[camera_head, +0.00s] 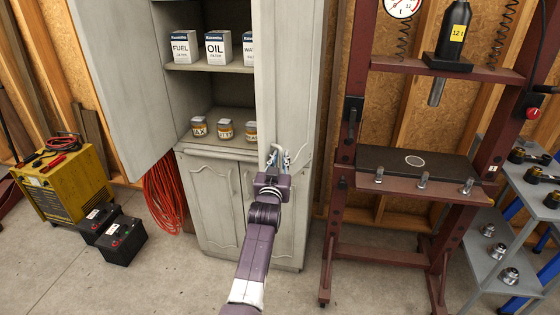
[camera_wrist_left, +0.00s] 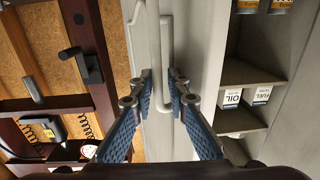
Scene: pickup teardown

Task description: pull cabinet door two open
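The grey cabinet (camera_head: 218,135) stands ahead, its left upper door (camera_head: 115,75) swung wide open. The right upper door (camera_head: 300,70) covers the right part of the shelves; I cannot tell whether it is slightly ajar. My left gripper (camera_head: 277,158) is at the lower part of this door, at its handle. In the left wrist view the light bar handle (camera_wrist_left: 166,40) runs down between the two blue-padded fingers of the gripper (camera_wrist_left: 161,78). The fingers are apart, with a gap on the handle's left; the right finger is close to it. My right gripper is out of view.
Filter boxes (camera_head: 218,48) and small cans (camera_head: 225,130) stand on the shelves. A red press frame (camera_head: 345,190) stands right of the cabinet. A yellow charger (camera_head: 65,182) and black batteries (camera_head: 122,240) sit on the left floor. The front floor is clear.

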